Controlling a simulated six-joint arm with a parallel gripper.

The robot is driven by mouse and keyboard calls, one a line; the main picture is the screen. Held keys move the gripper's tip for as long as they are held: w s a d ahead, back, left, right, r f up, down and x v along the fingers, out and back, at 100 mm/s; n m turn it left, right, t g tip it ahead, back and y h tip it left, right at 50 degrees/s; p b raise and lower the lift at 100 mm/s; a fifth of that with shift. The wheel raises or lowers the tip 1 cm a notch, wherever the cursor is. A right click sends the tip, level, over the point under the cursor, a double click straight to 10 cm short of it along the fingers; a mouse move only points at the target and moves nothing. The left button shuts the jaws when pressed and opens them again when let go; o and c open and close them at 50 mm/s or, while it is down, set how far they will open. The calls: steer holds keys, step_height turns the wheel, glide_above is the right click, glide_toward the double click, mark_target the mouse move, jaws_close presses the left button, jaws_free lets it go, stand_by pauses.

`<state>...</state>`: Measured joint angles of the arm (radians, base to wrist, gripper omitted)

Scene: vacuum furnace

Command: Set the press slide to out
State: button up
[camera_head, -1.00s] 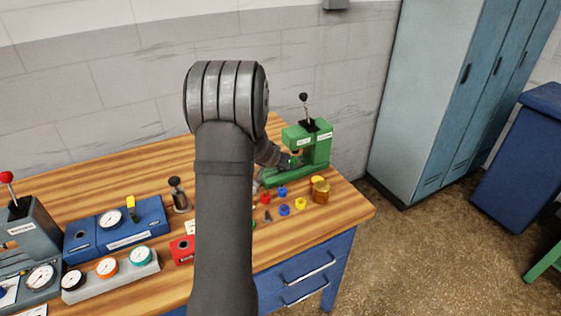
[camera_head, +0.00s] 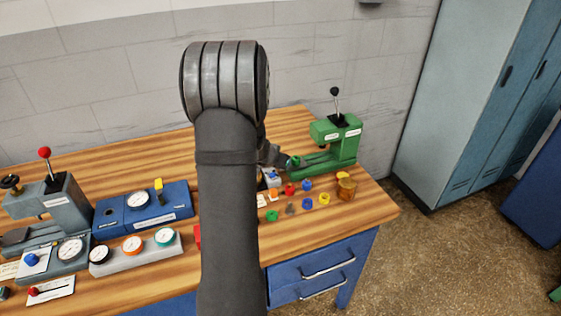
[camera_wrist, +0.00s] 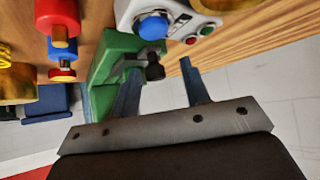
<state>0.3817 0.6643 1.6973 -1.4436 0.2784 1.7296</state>
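The green press (camera_head: 336,140) stands at the back right of the bench, with a black-knobbed lever upright on top. In the wrist view, its green base (camera_wrist: 104,62) shows with a grey slide (camera_wrist: 126,66) ending in a dark knob (camera_wrist: 155,71). My gripper (camera_wrist: 163,78) is open, with its two bluish fingers apart. The knob appears between the fingers in the picture, nearer the left one; I cannot tell whether they touch. In the head view, my arm hides most of my gripper, left of the press. How far out the slide stands is unclear.
A white box with a blue button (camera_wrist: 152,25) lies close beyond the fingers. Small coloured parts and a brass pot (camera_head: 346,187) sit before the press. A blue gauge unit (camera_head: 145,209) and a grey press (camera_head: 58,211) stand left. Lockers (camera_head: 468,100) are at right.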

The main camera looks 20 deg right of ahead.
steer(key=shift+d, duration=0.1)
steer(key=shift+s+a+r, duration=0.2)
steer(key=shift+s+r, duration=0.05)
steer(key=shift+r, duration=0.15)
steer(key=v, duration=1.6)
steer(key=shift+s+a, duration=0.15)
steer(key=x, duration=1.7)
